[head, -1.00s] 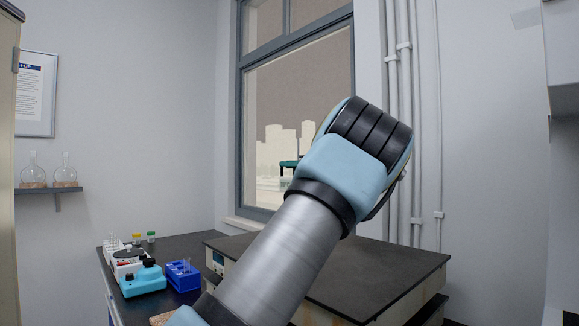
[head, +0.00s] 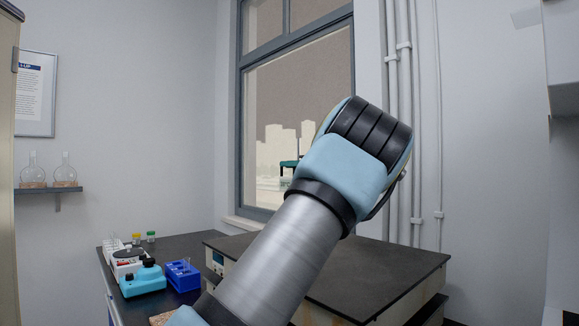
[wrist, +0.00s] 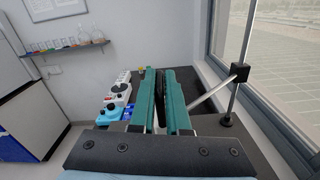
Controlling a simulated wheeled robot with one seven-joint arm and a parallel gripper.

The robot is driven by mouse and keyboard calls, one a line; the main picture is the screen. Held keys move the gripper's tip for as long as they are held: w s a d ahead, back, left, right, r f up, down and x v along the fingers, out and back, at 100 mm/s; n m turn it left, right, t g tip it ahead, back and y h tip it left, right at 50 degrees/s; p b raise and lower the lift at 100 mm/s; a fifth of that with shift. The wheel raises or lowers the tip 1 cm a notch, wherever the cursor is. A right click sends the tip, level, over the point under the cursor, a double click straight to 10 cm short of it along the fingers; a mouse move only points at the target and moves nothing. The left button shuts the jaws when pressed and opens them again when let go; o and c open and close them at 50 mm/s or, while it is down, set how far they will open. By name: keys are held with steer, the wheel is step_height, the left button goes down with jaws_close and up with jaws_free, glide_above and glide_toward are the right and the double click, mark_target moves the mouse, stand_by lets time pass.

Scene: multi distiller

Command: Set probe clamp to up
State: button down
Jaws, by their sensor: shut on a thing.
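The probe clamp shows in the wrist view as a black block (wrist: 239,72) on an upright metal rod (wrist: 244,40). A thin light arm (wrist: 208,100) slants from the block down and left to my gripper. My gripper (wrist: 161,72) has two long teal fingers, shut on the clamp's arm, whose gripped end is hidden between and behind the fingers. The block is right of the fingers and apart from them. In the head view my own arm hides the clamp; only a small teal piece of my gripper (head: 289,164) shows beside the arm, before the window.
A dark bench (head: 345,280) stands below and behind my arm. A blue and white device (head: 143,280) and a blue tube rack (head: 183,276) are on the left bench. The window (wrist: 285,75) is close on the right in the wrist view. Flasks (head: 65,170) sit on a wall shelf.

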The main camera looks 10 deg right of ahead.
stand_by(0.4)
step_height(320, 180, up, 14)
steer(key=p, duration=1.2)
steer(key=c, duration=1.1)
jaws_free()
steer(key=shift+a+f, duration=0.1)
steer(key=shift+o, duration=0.9)
steer(key=shift+f, duration=0.1)
steer(key=b+v, duration=0.3)
steer(key=v, duration=0.8)
